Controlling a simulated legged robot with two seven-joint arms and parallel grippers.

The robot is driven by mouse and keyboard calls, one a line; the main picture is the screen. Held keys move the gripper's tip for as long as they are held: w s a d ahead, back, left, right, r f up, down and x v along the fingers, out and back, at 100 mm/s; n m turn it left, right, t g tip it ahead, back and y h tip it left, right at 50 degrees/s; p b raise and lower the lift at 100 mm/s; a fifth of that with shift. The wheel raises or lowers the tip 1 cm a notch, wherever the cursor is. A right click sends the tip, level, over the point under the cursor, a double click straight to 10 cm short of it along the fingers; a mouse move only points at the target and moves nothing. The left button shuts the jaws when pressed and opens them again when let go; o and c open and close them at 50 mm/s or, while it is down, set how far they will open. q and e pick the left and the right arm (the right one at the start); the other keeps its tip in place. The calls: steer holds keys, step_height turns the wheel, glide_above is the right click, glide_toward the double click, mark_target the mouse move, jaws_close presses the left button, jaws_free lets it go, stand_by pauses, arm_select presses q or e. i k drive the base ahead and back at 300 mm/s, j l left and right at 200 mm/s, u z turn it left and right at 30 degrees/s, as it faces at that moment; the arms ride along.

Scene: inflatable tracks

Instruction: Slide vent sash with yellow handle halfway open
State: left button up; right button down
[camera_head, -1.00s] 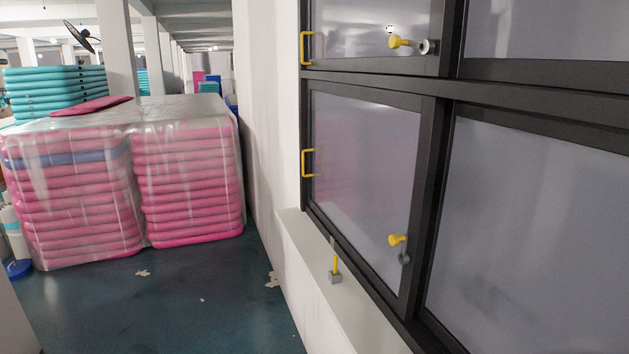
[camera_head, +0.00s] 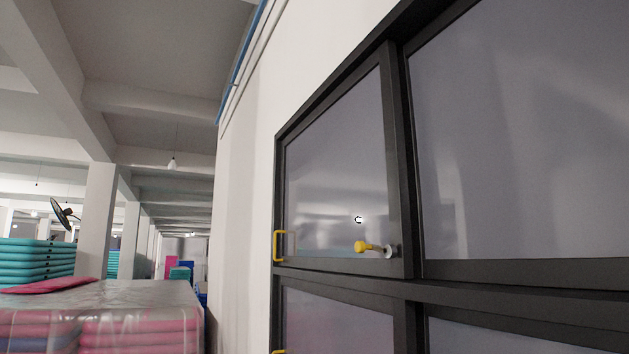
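A dark-framed window fills the right side of the head view. Its upper left sash (camera_head: 335,170) has a yellow pull handle (camera_head: 278,246) at its lower left edge. A yellow knob (camera_head: 368,247) on a grey mount sits near that sash's lower right corner. The upper sash looks shut in its frame. A lower sash (camera_head: 340,318) shows only its top part, with the tip of a second yellow handle (camera_head: 279,352) at the bottom edge of the picture. Neither of my grippers is in view.
A white wall (camera_head: 245,200) runs to the left of the window. Plastic-wrapped pink mats (camera_head: 140,330) are stacked at the lower left, with teal mats (camera_head: 35,262) behind. Pillars and ceiling beams stand beyond. The floor is out of view.

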mark_target(344, 182)
steer(key=i+j+z, duration=0.3)
steer(key=i+j, duration=1.4)
